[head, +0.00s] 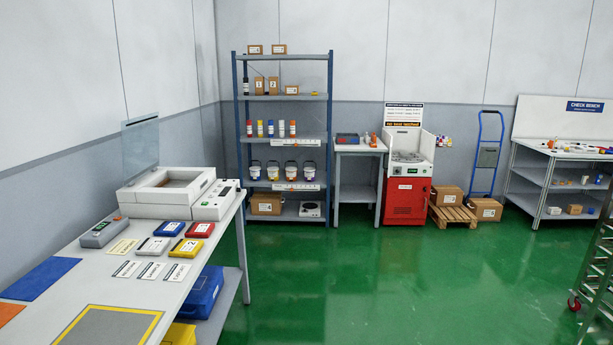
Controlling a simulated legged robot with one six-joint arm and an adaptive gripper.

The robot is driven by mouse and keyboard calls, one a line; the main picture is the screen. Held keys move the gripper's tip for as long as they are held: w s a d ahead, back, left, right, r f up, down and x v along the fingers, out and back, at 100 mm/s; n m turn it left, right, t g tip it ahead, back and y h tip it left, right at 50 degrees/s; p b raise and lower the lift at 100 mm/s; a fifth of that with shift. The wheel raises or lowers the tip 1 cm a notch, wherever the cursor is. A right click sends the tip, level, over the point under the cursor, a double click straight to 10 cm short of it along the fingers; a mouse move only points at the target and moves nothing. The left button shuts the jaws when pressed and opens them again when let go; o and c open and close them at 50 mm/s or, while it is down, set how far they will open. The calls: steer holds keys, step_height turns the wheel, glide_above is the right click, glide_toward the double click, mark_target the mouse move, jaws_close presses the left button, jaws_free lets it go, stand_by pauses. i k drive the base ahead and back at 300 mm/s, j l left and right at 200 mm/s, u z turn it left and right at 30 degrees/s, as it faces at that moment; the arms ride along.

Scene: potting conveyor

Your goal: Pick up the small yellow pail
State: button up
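A row of small white pails (273,171) with dark handles stands on the second-lowest shelf of the blue-framed rack at the back. Their coloured labels are too small to read, and I cannot tell which of them, if any, is the small yellow pail. A yellow container (180,334) shows partly under the bench at the bottom left; the bench top and the picture edge hide the rest of it. My gripper is not in view.
The bench (110,283) on the left carries a lidded machine (166,192), coloured boxes and cards. A blue bin (203,292) sits below it. A red cabinet (405,202), pallet (452,214) and hand truck stand at the back. A wheeled rack (598,262) is at right. The green floor (400,290) between is clear.

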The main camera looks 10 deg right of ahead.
mark_target(273, 171)
steer(key=i+l+z, duration=0.15)
steer(key=i+z, duration=0.15)
steer(key=i, duration=3.6)
steer(key=i+l+u, duration=0.1)
steer(key=i, duration=0.6)
steer(key=i+l, duration=0.1)
steer(key=i, duration=0.65)
steer(key=i+j+u, duration=0.25)
steer(key=i+u, duration=0.2)
steer(key=i, duration=0.2)
steer(key=i+u, duration=0.45)
steer(key=i, duration=0.15)
steer(key=i+j+z, duration=0.3)
steer(key=i+j, duration=0.2)
steer(key=j, duration=0.2)
steer(key=i+j+z, duration=0.1)
steer(key=i+j, duration=0.15)
steer(key=j, duration=0.15)
steer(key=i+j+z, duration=0.15)
steer(key=j, duration=0.25)
steer(key=j+z, duration=0.25)
steer(key=j, duration=0.65)
steer(key=j+z, duration=0.25)
steer(key=j, duration=0.65)
steer(key=i, duration=0.05)
